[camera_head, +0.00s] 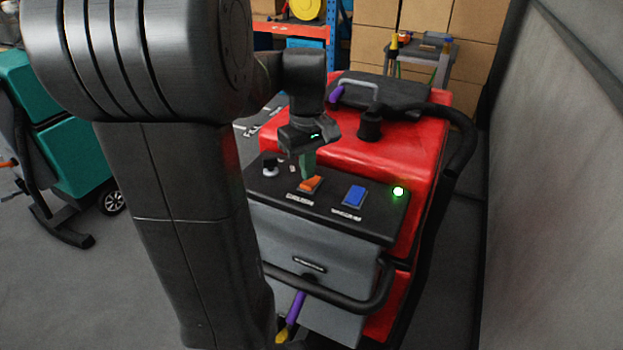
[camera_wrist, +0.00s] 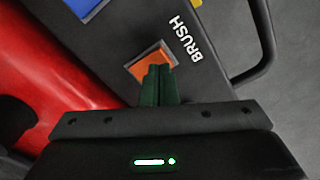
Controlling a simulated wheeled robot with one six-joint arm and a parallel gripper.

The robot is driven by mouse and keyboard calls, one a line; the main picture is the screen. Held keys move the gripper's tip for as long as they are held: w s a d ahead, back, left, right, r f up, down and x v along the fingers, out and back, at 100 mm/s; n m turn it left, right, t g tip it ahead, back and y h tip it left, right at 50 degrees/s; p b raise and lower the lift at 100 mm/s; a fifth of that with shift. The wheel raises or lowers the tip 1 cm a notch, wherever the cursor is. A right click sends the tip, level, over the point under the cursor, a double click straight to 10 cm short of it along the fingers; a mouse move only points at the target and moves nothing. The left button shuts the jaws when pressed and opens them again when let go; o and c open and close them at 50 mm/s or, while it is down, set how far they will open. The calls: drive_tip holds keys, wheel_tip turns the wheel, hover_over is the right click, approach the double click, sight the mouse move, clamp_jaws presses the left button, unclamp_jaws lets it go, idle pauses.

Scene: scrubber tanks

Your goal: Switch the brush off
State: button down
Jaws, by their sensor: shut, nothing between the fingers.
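The orange brush switch (camera_head: 310,184) is a rocker on the black control panel of a red scrubber machine. It also shows in the wrist view (camera_wrist: 151,66), with the label BRUSH beside it. My gripper (camera_head: 308,174) is shut and empty, pointing down at the panel. Its green fingertips (camera_wrist: 158,72) overlap the near edge of the orange switch in the wrist view. I cannot tell whether they touch it. The fingers hide part of the switch, and which way the rocker is tipped is unclear.
A blue rocker switch (camera_head: 354,196) sits to the right of the orange one, then a lit green lamp (camera_head: 399,191). A black knob (camera_head: 270,166) stands at the left. A black handlebar (camera_head: 335,300) runs along the front. A wall (camera_head: 560,170) stands at right.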

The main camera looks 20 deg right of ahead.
sight(308, 184)
drive_tip(key=shift+f+b, duration=0.6)
drive_tip(key=shift+f, duration=0.35)
idle(0.9)
wheel_tip(308, 184, up, 7)
drive_tip(key=p, duration=0.6)
drive_tip(key=shift+r, duration=0.1)
drive_tip(key=shift+f, duration=0.2)
wheel_tip(308, 184, down, 7)
drive_tip(key=b, duration=0.6)
drive_tip(key=shift+r, duration=0.1)
drive_tip(key=shift+r, duration=0.15)
idle(0.3)
